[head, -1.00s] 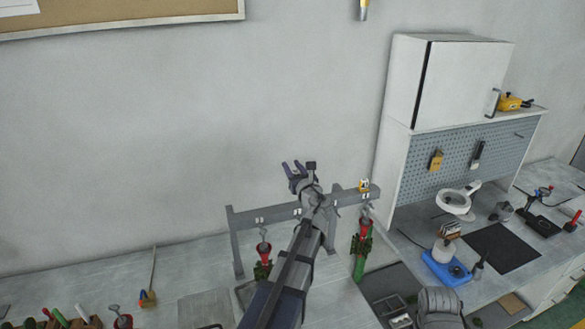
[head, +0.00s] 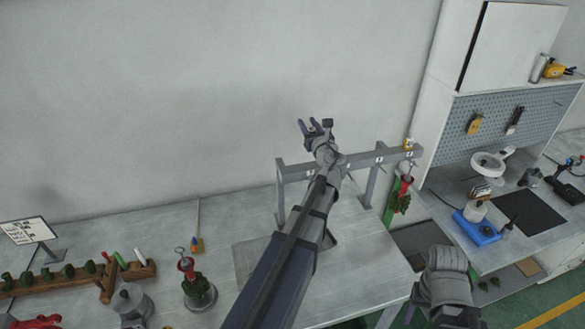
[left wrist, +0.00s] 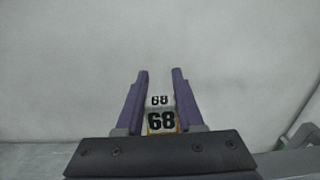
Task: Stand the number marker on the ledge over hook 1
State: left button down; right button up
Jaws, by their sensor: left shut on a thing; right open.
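My left gripper (head: 316,128) is shut on the number marker (left wrist: 161,121), a small white piece with black "68" and a yellow edge. The marker sits between the purple fingers in the left wrist view; in the head view I cannot make it out. In the head view the gripper appears above the left part of the grey rack's ledge (head: 361,161); its exact height and depth are unclear. Small number labels show on the ledge front, too small to read surely, and my arm covers some hooks. My right gripper (head: 446,285) is low at the right; its fingers are hard to see.
A yellow-and-white marker (head: 409,144) stands on the ledge's right end. A red-and-green piece (head: 402,190) hangs below it. Another red-and-green piece (head: 190,280) stands on the table at left. A tall white cabinet (head: 505,45) is right of the rack. The wall behind is bare.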

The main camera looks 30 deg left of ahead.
pick_arm(q)
notch_tip(320, 180, down, 10)
jog(key=b, duration=1)
jog(key=shift+s, duration=0.15)
jog(key=shift+a+f, duration=0.1)
jog(key=shift+f, duration=0.05)
jog(key=shift+f, duration=0.15)
jog(key=c, duration=0.5)
grip_release()
jog(key=shift+c, duration=0.2)
